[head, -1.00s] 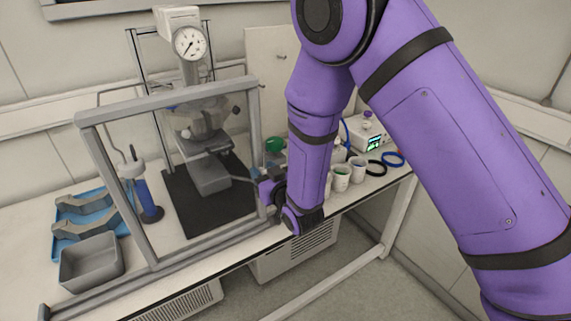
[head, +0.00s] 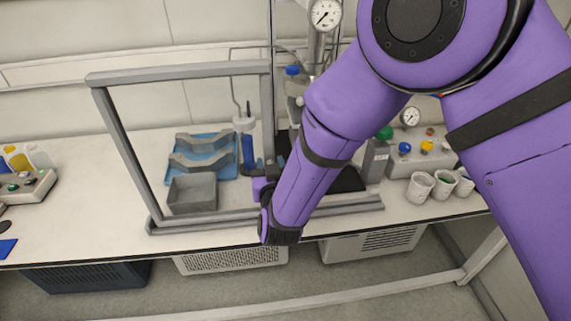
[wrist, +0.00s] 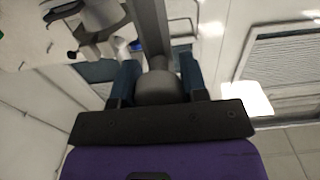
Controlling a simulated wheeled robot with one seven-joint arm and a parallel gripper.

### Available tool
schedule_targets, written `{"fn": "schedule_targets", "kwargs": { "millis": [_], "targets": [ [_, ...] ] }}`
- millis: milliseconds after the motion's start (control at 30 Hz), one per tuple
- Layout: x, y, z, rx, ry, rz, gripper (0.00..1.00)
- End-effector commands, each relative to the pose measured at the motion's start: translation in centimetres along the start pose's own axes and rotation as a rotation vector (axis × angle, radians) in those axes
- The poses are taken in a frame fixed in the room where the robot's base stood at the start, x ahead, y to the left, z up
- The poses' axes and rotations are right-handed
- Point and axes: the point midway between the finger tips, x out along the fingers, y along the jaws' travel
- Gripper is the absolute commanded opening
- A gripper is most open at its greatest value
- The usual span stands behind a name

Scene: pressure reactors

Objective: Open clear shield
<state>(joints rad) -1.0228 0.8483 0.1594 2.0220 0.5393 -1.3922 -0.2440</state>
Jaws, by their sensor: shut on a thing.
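The clear shield (head: 185,130) is a see-through pane in a grey frame, standing along the front of the bench. Its top bar and both side posts show in the head view. A grey rail (head: 350,203) runs on to the right past the shield's right post. My gripper (head: 261,172) is at the lower part of that post, partly hidden by my arm. In the wrist view my gripper (wrist: 158,78) has a blue finger on each side of a rounded grey handle (wrist: 157,90) on the post and is shut on it.
Behind the shield are a grey bin (head: 192,194), a blue tray (head: 203,172) and a blue cylinder (head: 247,150). The reactor's gauge (head: 326,14) is to the right, uncovered by the shield. White cups (head: 420,187) stand farther right. The bench left of the shield has clear room.

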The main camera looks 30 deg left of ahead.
Motion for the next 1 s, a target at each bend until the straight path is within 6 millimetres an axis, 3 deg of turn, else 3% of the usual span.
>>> {"fn": "schedule_targets", "kwargs": {
  "millis": [367, 400, 500, 833, 1000],
  "targets": [
    [0.0, -0.2, 0.1, 0.000, -0.001, 0.001, 0.00],
    [0.0, -0.2, 0.1, 0.000, -0.001, 0.001, 0.42],
    [0.0, -0.2, 0.0, 0.000, -0.001, 0.001, 0.63],
    [-0.2, -0.2, 0.0, 0.000, -0.001, 0.000, 0.63],
    [-2.1, -0.3, 0.0, -0.001, -0.001, -0.001, 0.63]
  ]
}}
